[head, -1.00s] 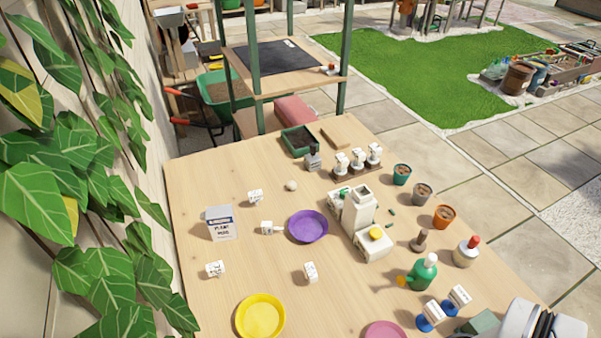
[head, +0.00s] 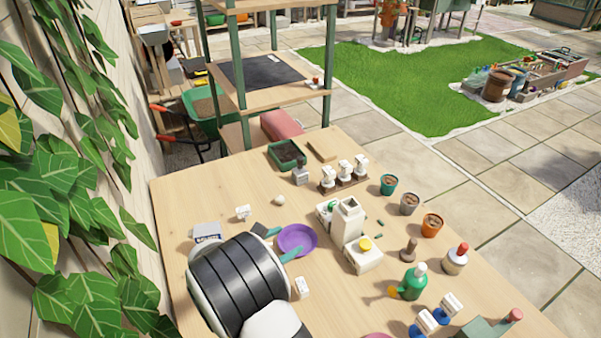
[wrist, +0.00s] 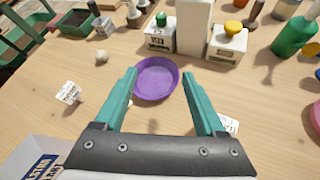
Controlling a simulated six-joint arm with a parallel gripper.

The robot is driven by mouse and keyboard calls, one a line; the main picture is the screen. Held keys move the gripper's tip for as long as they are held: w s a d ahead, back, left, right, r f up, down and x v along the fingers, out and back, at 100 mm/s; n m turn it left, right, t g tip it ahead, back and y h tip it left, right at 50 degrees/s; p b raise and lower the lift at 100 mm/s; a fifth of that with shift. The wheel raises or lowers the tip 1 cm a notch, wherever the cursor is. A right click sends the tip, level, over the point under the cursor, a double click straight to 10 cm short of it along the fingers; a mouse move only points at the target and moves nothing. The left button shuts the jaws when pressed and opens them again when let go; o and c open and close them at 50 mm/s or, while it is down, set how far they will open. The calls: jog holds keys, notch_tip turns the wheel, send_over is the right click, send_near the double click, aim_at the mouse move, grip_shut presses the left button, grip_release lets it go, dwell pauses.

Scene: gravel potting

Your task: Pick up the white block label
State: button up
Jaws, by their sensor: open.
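Several small white block labels with dark writing stood on the table, and two show clearly now. One label (head: 243,212) is left of the purple saucer (head: 296,240); it also shows at left in the wrist view (wrist: 68,92). Another label (head: 301,287) stands nearer the front, partly hidden by my right finger in the wrist view (wrist: 228,125). My gripper (head: 285,243) is open and empty, its teal fingers pointing at the saucer. The label that stood beside the saucer is out of sight behind my gripper.
A small round stone (head: 279,200) lies farther back. Open table lies at the back left.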

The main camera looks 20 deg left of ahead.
jog(key=s+a+f+n+y, duration=0.1)
jog(key=a+f+n, duration=0.1)
jog(key=a, duration=0.1)
jog(key=s+a+f+n+y, duration=0.1)
jog(key=a+f+n, duration=0.1)
jog(key=a, duration=0.1)
jog(key=s+a+f+n+t+y, duration=0.1)
jog(key=a+f+n, duration=0.1)
jog(key=a, duration=0.2)
jog(key=shift+f+y, duration=0.2)
jog(key=shift+y, duration=0.2)
jog(key=w, duration=0.2)
jog(key=w+f, duration=0.1)
jog(key=w, duration=0.4)
jog(key=shift+d+f, duration=0.15)
jog(key=shift+f, duration=0.1)
grip_shut()
